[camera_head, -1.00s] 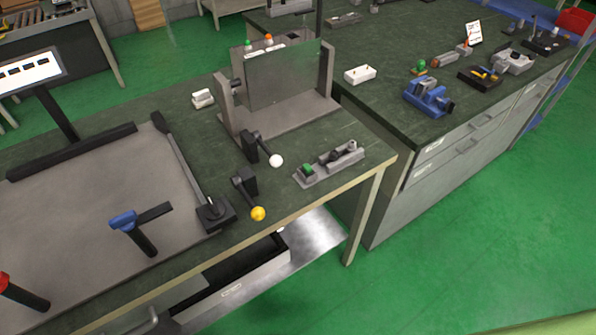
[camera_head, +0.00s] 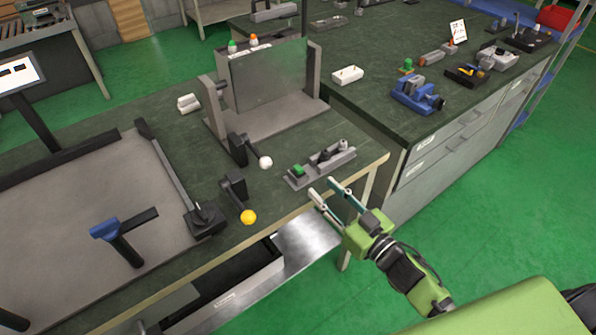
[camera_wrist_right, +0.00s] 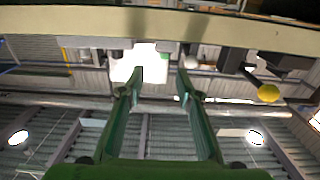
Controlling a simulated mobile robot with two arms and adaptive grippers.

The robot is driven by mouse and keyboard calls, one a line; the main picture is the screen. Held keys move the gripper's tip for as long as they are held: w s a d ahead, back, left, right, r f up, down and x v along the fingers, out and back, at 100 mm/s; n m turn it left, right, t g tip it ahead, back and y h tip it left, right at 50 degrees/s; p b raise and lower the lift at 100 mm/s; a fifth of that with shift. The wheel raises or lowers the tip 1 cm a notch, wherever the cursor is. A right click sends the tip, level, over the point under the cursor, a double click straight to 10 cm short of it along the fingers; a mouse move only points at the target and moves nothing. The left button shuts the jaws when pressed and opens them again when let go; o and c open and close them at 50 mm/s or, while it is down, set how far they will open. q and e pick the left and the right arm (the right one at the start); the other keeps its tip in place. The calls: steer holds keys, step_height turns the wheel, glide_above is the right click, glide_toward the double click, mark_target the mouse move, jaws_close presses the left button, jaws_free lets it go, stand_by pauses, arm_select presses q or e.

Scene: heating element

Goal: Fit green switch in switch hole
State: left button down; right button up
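A small green switch (camera_head: 298,170) sits at the left end of a grey holder (camera_head: 318,171) near the front right corner of the green-topped table. A dark part and a light part stand in the same holder. I cannot make out which opening is the switch hole. My right gripper (camera_head: 322,188) is open and empty, just in front of the holder and near the table's front edge, apart from the switch. In the right wrist view its two fingers (camera_wrist_right: 160,77) are spread with nothing held between them. My left gripper is not in view.
An upright panel (camera_head: 270,76) in a grey stand is behind the holder. Levers with a white knob (camera_head: 265,163) and a yellow knob (camera_head: 248,217) stand to its left. A second bench (camera_head: 375,105) with a blue vise (camera_head: 415,95) is at the right.

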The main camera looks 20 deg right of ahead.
mark_target(301, 171)
steer(key=x, duration=0.3)
steer(key=shift+w+a, duration=0.1)
steer(key=shift+w, duration=0.2)
steer(key=shift+w+a+r+p, duration=0.15)
steer(key=shift+w+a+p, duration=0.15)
steer(key=shift+w+p, duration=0.2)
steer(key=x, duration=0.1)
steer(key=p+x, duration=0.1)
steer(key=x, duration=0.1)
steer(key=shift+w+a, duration=0.2)
steer(key=shift+a, duration=0.1)
steer(key=shift+w+a, duration=0.2)
steer(key=shift+w, duration=0.15)
steer(key=shift+c, duration=0.4)
steer(key=shift+s, duration=0.1)
steer(key=c, duration=0.8)
